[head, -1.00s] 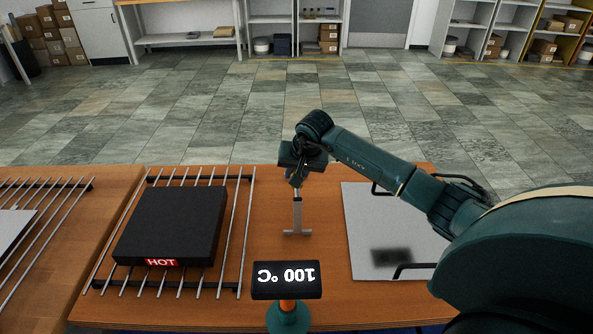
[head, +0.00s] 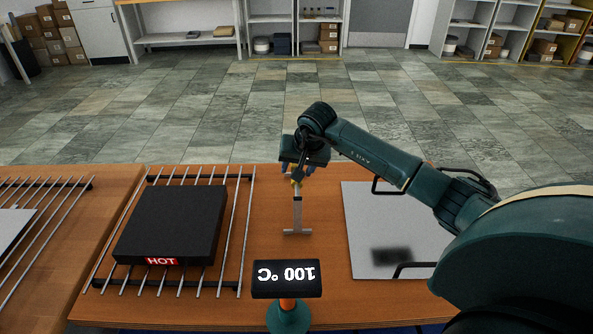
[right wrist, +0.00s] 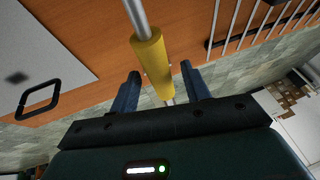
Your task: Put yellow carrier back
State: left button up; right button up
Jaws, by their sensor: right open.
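The yellow carrier (right wrist: 152,62) is a yellow cylinder around a metal rod in the right wrist view. In the head view a small yellow part (head: 297,180) shows at the top of a grey stand (head: 297,212) with a flat foot on the table. My right gripper (head: 298,168) is above and behind the stand. In the right wrist view my right gripper (right wrist: 160,80) is open, its blue fingers on either side of the rod at the yellow cylinder's near end, with gaps visible. Contact is not seen. My left gripper is not in view.
A black block marked HOT (head: 172,222) lies on a metal rod rack (head: 236,235) at left. A grey plate with black handles (head: 385,225) lies at right. A display reading 100 °C (head: 287,280) stands in front. Bare wood surrounds the stand.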

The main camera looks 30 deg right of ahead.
jog(key=v, duration=1)
jog(key=shift+b, duration=0.4)
jog(key=shift+s+r, duration=0.1)
jog(key=shift+r, duration=0.05)
